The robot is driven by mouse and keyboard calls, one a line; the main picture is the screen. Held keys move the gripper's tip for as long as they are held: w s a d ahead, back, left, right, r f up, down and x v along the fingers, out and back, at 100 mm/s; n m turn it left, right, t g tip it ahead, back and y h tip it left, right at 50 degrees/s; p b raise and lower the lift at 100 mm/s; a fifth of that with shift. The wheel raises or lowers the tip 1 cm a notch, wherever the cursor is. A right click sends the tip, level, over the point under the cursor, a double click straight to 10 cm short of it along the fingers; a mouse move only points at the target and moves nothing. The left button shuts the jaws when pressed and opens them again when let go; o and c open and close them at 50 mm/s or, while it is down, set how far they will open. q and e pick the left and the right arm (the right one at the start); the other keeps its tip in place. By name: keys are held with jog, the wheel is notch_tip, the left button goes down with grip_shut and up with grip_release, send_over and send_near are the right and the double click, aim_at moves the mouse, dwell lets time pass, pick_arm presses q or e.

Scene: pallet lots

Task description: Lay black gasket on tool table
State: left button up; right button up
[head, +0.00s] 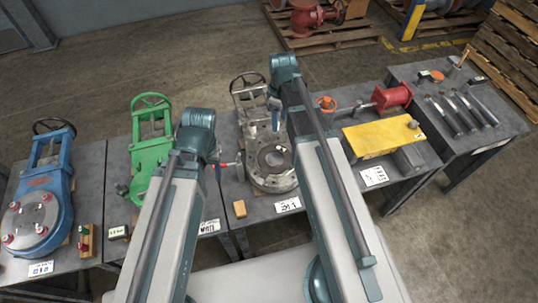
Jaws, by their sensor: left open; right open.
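The black gasket is not clearly made out. A dark ring shows around the round face of the silver valve (270,180), but I cannot tell whether it is the gasket. A grey table with metal cylinders (508,118) at the far right looks like the tool table. My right gripper (276,118) is open above the silver valve, pointing down, with nothing seen in it. My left gripper (214,160) is open between the green valve (147,165) and the silver valve, mostly hidden by its own arm.
A blue valve (38,210) stands on the left table. Pallets (510,55) stand behind.

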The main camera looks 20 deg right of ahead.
jog(key=b, duration=0.9)
send_over(279, 148)
jog(key=shift+w+a+f, duration=0.1)
jog(key=shift+f, duration=2.1)
jog(key=shift+w+f, duration=0.1)
jog(key=shift+f, duration=2.05)
jog(key=f+b, duration=0.5)
jog(key=shift+s+f, duration=0.1)
jog(key=shift+s, duration=0.15)
grip_shut()
